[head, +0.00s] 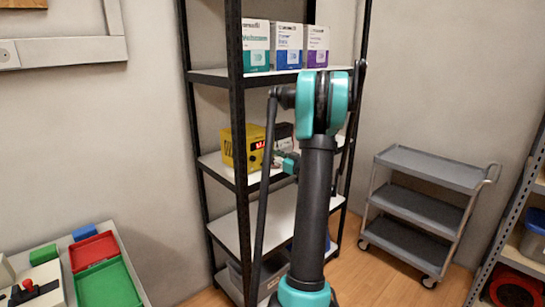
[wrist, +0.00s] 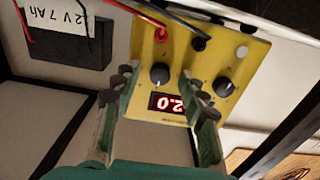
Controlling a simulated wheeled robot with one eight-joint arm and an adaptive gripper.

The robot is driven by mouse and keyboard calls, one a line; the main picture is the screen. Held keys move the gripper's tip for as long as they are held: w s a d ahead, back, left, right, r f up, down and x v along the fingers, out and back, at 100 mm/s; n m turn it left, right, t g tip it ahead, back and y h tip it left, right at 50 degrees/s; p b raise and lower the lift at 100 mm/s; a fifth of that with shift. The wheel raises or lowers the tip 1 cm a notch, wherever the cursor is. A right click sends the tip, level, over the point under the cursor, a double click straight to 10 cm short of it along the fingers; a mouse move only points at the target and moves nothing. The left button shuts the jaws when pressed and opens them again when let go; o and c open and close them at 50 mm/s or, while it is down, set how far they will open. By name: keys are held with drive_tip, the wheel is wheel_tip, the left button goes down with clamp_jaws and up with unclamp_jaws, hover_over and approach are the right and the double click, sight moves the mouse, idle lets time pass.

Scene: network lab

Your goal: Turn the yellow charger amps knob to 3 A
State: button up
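The yellow charger (head: 245,149) sits on a middle shelf of the black rack. In the wrist view its yellow face (wrist: 205,55) appears turned over, with the red lit display (wrist: 167,102) below two dark knobs; the digits look like 2.0. One knob (wrist: 160,73) lies between my fingertips in the picture; the other knob (wrist: 223,87) is to the right. Their labels are too small to read. My gripper (wrist: 161,88) is open in front of the face, with no clear contact. In the head view my gripper (head: 286,160) is beside the charger, partly hidden.
A black battery (wrist: 70,42) stands beside the charger, with red and black leads running to the charger's terminals. Rack posts (head: 236,120) and the shelf above bound the space. Boxes (head: 287,46) stand on the upper shelf. A grey cart (head: 428,167) is to the right.

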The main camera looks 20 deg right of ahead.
clamp_jaws()
